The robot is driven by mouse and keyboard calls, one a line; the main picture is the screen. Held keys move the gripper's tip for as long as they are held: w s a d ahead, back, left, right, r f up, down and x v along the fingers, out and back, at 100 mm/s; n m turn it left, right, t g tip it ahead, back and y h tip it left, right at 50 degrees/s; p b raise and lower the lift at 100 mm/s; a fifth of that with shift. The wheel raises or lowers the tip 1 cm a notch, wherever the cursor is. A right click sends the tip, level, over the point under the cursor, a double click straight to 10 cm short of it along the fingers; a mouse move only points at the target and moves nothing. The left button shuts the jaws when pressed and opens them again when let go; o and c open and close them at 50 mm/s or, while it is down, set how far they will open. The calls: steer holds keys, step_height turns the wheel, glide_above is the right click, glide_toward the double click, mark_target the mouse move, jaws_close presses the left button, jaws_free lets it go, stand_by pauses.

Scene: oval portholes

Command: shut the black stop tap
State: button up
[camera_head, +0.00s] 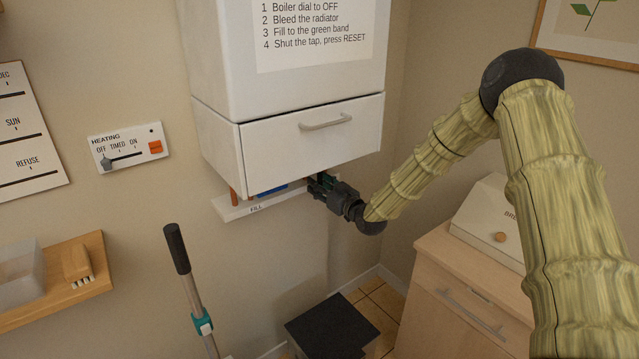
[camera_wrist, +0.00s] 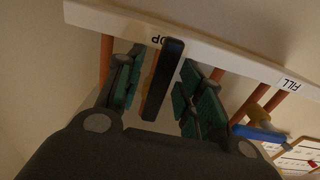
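The black stop tap handle (camera_wrist: 162,82) is a flat dark bar in the wrist view. It covers part of a label on the white rail (camera_wrist: 215,52). My gripper (camera_wrist: 160,74) is open around it, with a green-padded finger on either side. Gaps show between the pads and the bar, narrower on the right; contact there is hard to tell. In the head view my gripper (camera_head: 319,186) reaches under the white boiler (camera_head: 293,143), and the black tap is hidden or cannot be made out there.
A blue tap handle (camera_wrist: 258,133) sits to the right by the FILL label (camera_wrist: 289,84). Copper pipes (camera_wrist: 107,58) stand close to both fingers. A dark box (camera_head: 331,328) and a wooden cabinet (camera_head: 470,285) stand below.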

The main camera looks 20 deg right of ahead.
steer(key=shift+w, duration=0.15)
jaws_close()
